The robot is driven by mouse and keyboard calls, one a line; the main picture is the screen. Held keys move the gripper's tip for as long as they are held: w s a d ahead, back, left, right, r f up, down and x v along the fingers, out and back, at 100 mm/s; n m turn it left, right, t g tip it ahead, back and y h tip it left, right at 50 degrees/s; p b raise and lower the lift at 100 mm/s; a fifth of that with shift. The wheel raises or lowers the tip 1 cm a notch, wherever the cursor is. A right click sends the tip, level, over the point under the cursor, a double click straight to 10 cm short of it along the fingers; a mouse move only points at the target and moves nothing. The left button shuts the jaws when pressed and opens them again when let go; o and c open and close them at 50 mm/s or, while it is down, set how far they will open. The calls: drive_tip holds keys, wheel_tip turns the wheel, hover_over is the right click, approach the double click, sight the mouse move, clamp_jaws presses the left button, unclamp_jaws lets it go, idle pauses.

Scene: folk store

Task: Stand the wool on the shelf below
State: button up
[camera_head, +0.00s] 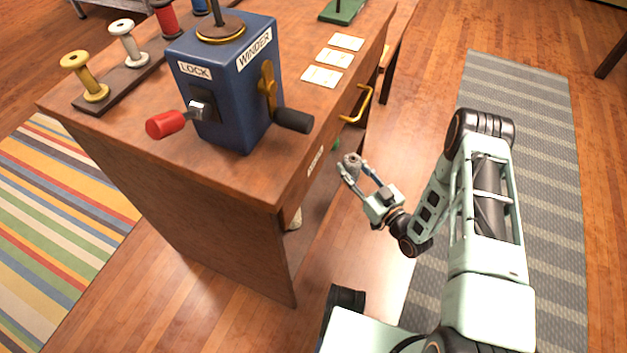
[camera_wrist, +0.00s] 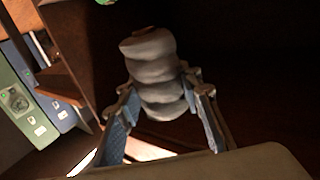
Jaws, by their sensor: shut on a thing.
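The wool (camera_wrist: 153,65), a grey, lumpy, stacked roll, is between the two fingers of my gripper (camera_wrist: 163,112) in the wrist view. My gripper is shut on it, with a finger against each side. In the head view my gripper (camera_head: 354,174) is beside the open side of the wooden desk, below its top, and only a small grey end of the wool (camera_head: 352,159) shows. The wool looks close to upright in the wrist view. The shelf below is mostly hidden under the desk top; the space behind the wool is dark.
The desk top (camera_head: 290,110) carries a blue winder box (camera_head: 222,95) with a black-gripped crank, a red-ended lock lever, spools and cards. A yellow handle (camera_head: 358,104) juts out near my gripper. Something pale (camera_head: 295,219) shows low under the desk.

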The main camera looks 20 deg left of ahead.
drive_tip(key=a+f+b, duration=0.1)
drive_tip(key=a+f, duration=0.2)
drive_tip(key=a+f+b, duration=0.2)
drive_tip(key=a+f, duration=0.2)
drive_tip(key=shift+s+a, duration=0.1)
drive_tip(key=shift+a, duration=0.2)
drive_tip(key=f, duration=0.1)
drive_tip(key=f+b, duration=0.1)
drive_tip(key=f, duration=0.1)
drive_tip(key=shift+a+f+b, duration=0.3)
drive_tip(key=shift+b, duration=0.05)
drive_tip(key=shift+r, duration=0.1)
drive_tip(key=o, duration=0.9)
drive_tip(key=shift+o, duration=0.2)
